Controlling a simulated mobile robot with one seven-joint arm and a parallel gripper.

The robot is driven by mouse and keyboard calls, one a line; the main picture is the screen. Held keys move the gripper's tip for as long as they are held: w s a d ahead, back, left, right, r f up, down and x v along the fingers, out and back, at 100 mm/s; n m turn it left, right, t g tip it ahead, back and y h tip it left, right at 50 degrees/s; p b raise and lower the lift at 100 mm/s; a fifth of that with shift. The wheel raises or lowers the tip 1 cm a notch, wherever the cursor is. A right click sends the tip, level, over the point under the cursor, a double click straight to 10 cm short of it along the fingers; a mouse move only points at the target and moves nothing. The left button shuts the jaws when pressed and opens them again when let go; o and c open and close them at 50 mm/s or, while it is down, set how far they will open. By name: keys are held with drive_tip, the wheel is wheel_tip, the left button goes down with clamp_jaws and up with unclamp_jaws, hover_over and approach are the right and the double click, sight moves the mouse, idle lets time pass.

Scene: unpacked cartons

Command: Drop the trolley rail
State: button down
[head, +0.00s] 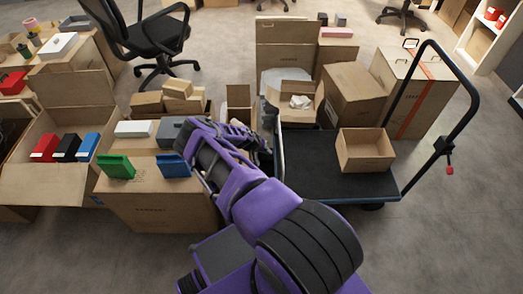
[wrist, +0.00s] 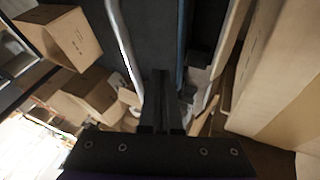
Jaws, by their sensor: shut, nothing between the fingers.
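The trolley (head: 335,180) has a dark flat deck with a blue-grey edge. A low rail (head: 279,135) appears to run up along its left side, partly hidden by my arm. In the wrist view a pale grey rail bar (wrist: 124,45) runs down the picture left of my fingers, and the deck's blue edge (wrist: 181,60) lies to their right. My gripper (wrist: 160,75) is shut and empty, pointing over the dark deck between them. In the head view my gripper (head: 263,152) is beside the trolley's left side. I cannot tell whether it touches the rail.
An open carton (head: 366,150) stands on the deck, and the tall black handle (head: 467,105) rises at the right. Another open carton (head: 297,102) is at the deck's far end. A closed carton (head: 160,208) bearing small boxes stands left of my arm. Floor is clear at front right.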

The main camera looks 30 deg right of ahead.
drive_tip(key=s+d, duration=0.1)
drive_tip(key=d, duration=0.1)
drive_tip(key=shift+s+d+f, duration=0.1)
drive_tip(key=shift+s+d, duration=0.3)
drive_tip(key=shift+d, duration=0.15)
drive_tip(key=shift+s+d+y, duration=0.25)
drive_tip(key=shift+y, duration=0.05)
